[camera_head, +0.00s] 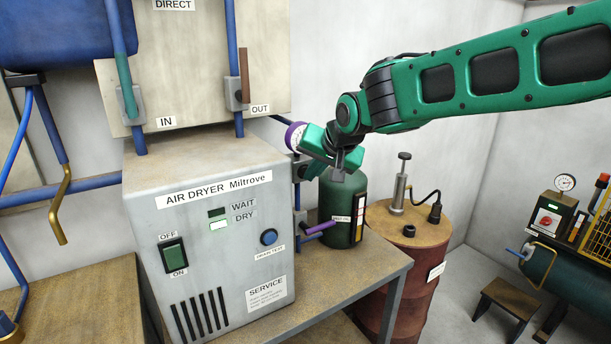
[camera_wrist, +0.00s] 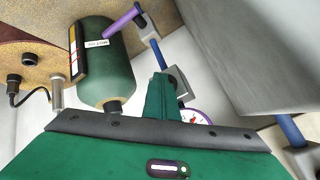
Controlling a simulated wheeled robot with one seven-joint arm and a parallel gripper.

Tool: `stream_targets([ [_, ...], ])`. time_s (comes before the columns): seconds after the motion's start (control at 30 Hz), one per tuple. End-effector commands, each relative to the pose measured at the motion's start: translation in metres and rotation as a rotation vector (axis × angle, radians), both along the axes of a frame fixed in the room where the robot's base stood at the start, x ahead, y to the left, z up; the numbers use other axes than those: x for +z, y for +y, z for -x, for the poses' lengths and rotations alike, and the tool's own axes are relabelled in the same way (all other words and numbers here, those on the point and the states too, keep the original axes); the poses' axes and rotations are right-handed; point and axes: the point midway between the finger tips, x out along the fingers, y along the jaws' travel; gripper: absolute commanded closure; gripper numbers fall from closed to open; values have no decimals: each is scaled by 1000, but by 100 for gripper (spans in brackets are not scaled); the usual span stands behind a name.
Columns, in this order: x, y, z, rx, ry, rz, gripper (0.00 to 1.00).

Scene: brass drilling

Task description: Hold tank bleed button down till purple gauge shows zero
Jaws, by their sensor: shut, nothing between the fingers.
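The purple-rimmed gauge (camera_head: 294,136) is on the pipework right of the air dryer. My gripper partly covers it, and I cannot read its needle. It also shows, partly hidden, in the wrist view (camera_wrist: 195,117). My gripper (camera_head: 338,172) is shut and empty, in front of the pipework and above the green bottle. In the wrist view its green fingers (camera_wrist: 165,90) are together near a grey fitting on the blue pipe; I cannot tell whether they touch it. I see no button that I can read as tank bleed. A blue button (camera_head: 269,237) is on the dryer's front.
A purple lever (camera_head: 320,228) sticks out below the gauge, beside the green bottle (camera_head: 345,210). The air dryer (camera_head: 205,260) stands on a bench at left. A rusty drum (camera_head: 412,250) is at right. A green tank with a white gauge (camera_head: 565,182) stands far right.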

Motion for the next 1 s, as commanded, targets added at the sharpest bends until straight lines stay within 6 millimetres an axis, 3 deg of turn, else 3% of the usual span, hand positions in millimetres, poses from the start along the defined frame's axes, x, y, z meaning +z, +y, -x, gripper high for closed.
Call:
stream_targets([
  [0.63, 0, 0, 0, 0, -1, -1, 100],
  [1.0, 0, -9, 13, 0, -1, 0, 100],
])
